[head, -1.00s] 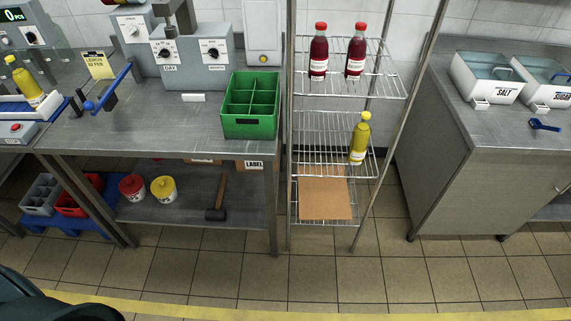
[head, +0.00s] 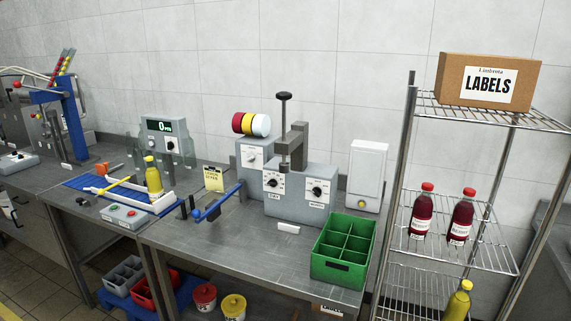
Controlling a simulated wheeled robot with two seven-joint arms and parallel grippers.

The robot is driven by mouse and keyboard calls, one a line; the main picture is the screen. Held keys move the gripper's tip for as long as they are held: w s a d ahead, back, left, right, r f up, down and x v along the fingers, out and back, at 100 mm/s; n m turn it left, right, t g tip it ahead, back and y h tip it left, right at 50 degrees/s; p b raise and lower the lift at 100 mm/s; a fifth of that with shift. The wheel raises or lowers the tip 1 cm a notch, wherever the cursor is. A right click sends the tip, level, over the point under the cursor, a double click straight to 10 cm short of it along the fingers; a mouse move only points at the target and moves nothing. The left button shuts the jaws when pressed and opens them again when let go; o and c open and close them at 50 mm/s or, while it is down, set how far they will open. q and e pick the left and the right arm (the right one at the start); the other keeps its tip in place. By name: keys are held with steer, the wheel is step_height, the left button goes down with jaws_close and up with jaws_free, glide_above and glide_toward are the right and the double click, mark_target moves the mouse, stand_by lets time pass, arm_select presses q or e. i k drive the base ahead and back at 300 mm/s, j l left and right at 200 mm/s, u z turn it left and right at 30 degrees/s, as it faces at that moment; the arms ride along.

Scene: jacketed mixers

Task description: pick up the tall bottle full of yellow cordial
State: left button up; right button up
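A bottle of yellow cordial (head: 457,303) with a yellow cap stands on the lower wire shelf of the rack at the right; the bottom of the frame cuts off its lower part. Another yellow bottle (head: 153,176) stands upright on the blue and white conveyor unit at the left. I cannot tell from here which of the two is taller, or how full each is. Two dark red bottles (head: 422,212) with red caps and white labels stand on the rack shelf above. Neither of my grippers is in view.
The wire rack (head: 497,255) has a cardboard LABELS box (head: 487,82) on top. A green divided crate (head: 344,250) sits at the steel bench's right end, beside a grey capping machine (head: 300,190). Red and yellow tubs (head: 233,306) are below the bench.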

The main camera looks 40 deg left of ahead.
mark_target(152, 177)
steer(key=u, duration=2)
steer(key=i+j+z, duration=0.1)
steer(key=i+z, duration=0.15)
steer(key=i, duration=0.3)
steer(key=i+j+z, duration=0.15)
steer(key=i+z, duration=0.15)
steer(key=i, duration=0.2)
steer(key=i+j+z, duration=0.25)
steer(key=i, duration=0.25)
